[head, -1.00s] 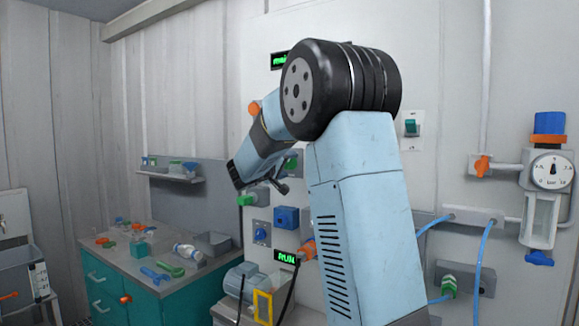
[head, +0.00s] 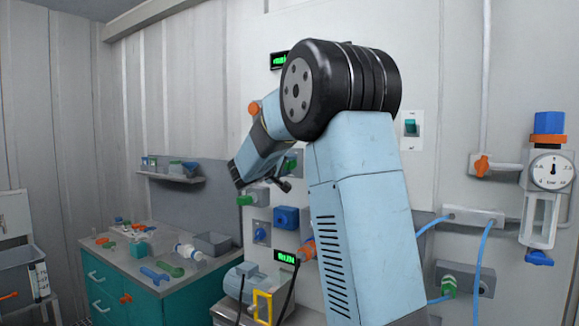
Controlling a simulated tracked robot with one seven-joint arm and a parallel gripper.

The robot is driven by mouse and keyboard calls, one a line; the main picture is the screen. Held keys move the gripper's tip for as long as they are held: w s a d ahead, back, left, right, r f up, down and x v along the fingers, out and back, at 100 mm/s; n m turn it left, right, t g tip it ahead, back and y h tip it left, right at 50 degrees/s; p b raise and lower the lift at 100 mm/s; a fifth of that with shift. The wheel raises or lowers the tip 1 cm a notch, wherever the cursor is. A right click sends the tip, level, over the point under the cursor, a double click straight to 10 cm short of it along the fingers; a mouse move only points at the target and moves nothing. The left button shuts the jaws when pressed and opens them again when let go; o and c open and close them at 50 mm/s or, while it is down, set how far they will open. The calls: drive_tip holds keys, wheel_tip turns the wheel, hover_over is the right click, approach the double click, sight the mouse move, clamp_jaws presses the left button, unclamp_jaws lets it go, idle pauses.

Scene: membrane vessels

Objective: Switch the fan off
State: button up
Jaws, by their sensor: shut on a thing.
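My gripper (head: 284,185) is small and dark in the head view, beside the wall panel and below a grey box with a green part (head: 291,162). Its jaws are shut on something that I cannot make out. My own arm hides much of the panel behind it. No fan shows clearly, and I cannot tell which control is the fan's. A teal rocker switch (head: 411,128) on a white plate is on the wall, right of my arm. A blue knob (head: 260,235) sits on a grey plate below my gripper. A display (head: 285,258) reads RUN in green.
A teal cabinet (head: 125,294) with loose parts on top stands at left. A pressure gauge (head: 551,172), blue hoses and a green-handled valve (head: 448,286) are at right.

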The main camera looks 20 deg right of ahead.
drive_tip(key=n, duration=1.1)
drive_tip(key=shift+a+f, duration=0.2)
drive_tip(key=shift+a, duration=0.15)
idle(0.4)
drive_tip(key=o, duration=0.9)
drive_tip(key=shift+c, duration=0.2)
drive_tip(key=shift+o, duration=1)
drive_tip(key=shift+d+r, duration=0.1)
drive_tip(key=shift+r, duration=0.05)
drive_tip(key=v, duration=1.3)
drive_tip(key=shift+s+a, duration=0.25)
drive_tip(key=shift+a, duration=0.05)
